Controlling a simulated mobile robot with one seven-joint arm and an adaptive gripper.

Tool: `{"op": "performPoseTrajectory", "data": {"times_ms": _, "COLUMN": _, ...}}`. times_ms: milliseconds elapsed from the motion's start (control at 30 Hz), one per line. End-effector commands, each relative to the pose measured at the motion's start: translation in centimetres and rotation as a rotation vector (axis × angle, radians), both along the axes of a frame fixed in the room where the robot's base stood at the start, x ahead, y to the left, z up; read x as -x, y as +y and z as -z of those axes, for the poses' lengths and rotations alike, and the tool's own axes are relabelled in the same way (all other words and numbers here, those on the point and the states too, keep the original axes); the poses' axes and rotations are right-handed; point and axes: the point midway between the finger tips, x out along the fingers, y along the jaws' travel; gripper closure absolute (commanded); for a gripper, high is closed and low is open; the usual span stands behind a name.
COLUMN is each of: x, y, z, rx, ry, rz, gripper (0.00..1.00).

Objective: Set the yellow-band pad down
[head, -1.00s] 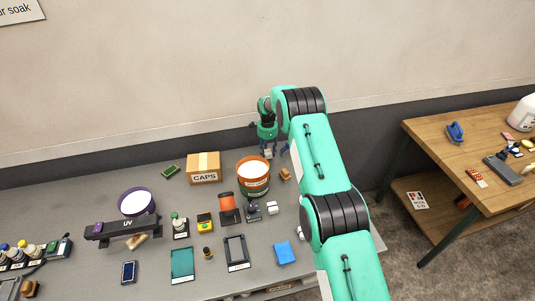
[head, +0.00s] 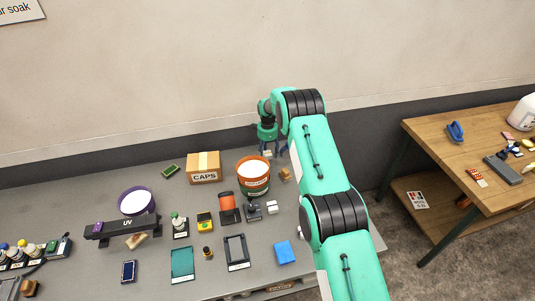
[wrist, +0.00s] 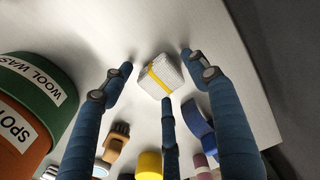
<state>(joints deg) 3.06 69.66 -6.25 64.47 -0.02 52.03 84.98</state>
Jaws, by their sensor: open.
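The yellow-band pad (wrist: 158,76) is a small white block with a yellow strip around it. In the wrist view it lies on the light grey bench top, between the spread blue fingers of my gripper (wrist: 158,72). Gaps show between it and the two side fingers; I cannot tell whether the third fingertip touches it. In the head view my gripper (head: 267,147) points down at the back of the bench, behind the orange tub, and the pad (head: 267,154) is a small pale patch under it, partly hidden.
The orange and green tub (head: 253,179) stands close in front of my gripper, left of it. A tan brush (wrist: 116,143) and a blue item (wrist: 197,125) lie near the pad. The CAPS box (head: 204,168) is further left. The wall is close behind.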

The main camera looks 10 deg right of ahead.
Motion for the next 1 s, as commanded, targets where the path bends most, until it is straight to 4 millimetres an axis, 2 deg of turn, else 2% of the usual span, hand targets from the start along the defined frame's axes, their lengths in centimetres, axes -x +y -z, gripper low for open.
{"op": "performPoseTrajectory", "data": {"times_ms": 167, "x": 0.0, "y": 0.0, "z": -0.4, "rx": 0.000, "ry": 0.000, "rz": 0.000, "gripper": 0.41}}
{"op": "performPoseTrajectory", "data": {"times_ms": 367, "x": 0.0, "y": 0.0, "z": -1.9, "rx": 0.000, "ry": 0.000, "rz": 0.000, "gripper": 0.41}}
{"op": "performPoseTrajectory", "data": {"times_ms": 900, "x": -0.1, "y": 0.0, "z": -10.1, "rx": 0.000, "ry": -0.002, "rz": 0.000, "gripper": 0.41}}
{"op": "performPoseTrajectory", "data": {"times_ms": 1000, "x": 0.0, "y": 0.0, "z": -11.1, "rx": 0.000, "ry": 0.000, "rz": 0.000, "gripper": 0.41}}
